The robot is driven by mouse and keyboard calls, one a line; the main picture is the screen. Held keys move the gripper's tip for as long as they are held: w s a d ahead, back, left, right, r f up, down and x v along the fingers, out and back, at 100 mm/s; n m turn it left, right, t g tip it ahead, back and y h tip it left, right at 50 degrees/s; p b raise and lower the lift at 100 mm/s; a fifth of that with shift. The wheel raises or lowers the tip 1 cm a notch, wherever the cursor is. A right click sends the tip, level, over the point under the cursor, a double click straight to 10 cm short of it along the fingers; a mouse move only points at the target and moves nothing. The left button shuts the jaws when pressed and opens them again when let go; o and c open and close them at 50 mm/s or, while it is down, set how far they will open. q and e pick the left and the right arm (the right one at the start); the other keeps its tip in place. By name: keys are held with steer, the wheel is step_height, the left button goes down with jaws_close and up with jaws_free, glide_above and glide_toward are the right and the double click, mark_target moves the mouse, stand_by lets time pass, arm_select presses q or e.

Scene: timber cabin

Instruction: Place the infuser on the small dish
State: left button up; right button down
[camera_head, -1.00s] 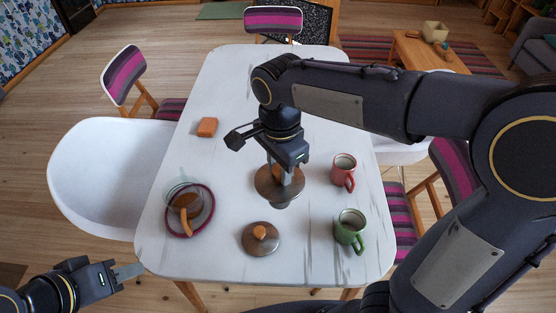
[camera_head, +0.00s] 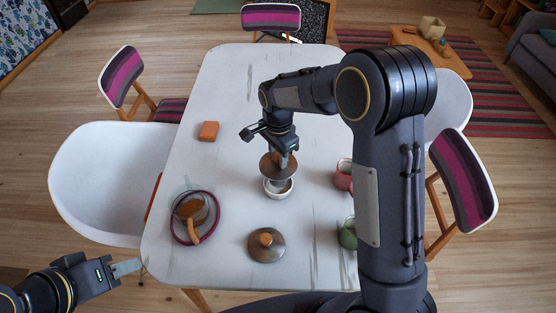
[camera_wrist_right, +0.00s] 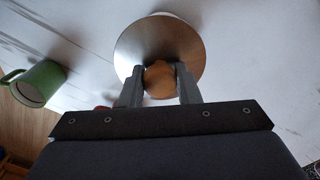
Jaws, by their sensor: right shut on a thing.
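My right gripper (camera_head: 281,158) is shut on the orange-brown knob of the infuser (camera_head: 268,169), which has a round metal top. The infuser is over the far part of the small white dish (camera_head: 278,194), whose near rim shows; I cannot tell whether they touch. In the right wrist view, the knob (camera_wrist_right: 160,80) sits between both fingers (camera_wrist_right: 158,88), with the metal disc (camera_wrist_right: 135,48) beyond it and a sliver of white past its edge. My left gripper (camera_head: 127,267) is off the table's near left corner, apart from everything; its opening is not clear.
A glass teapot (camera_head: 190,208) with a wooden handle stands on a magenta-rimmed plate (camera_head: 217,222). A lid (camera_head: 266,245) with a wooden knob lies in front. A red mug (camera_head: 343,173) and green mug (camera_head: 347,236) are partly behind my right arm. An orange block (camera_head: 208,131) lies far left.

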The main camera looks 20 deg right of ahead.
mark_target(278, 168)
steer(key=shift+w+f+p, duration=0.15)
steer(key=shift+f+p, duration=0.1)
steer(key=shift+f, duration=0.65)
steer(key=shift+w+f+p, duration=0.1)
steer(key=shift+f+p, duration=0.1)
steer(key=shift+f, duration=0.7)
steer(key=shift+f, duration=0.2)
steer(key=c, duration=1.1)
jaws_free()
steer(key=shift+r, duration=0.15)
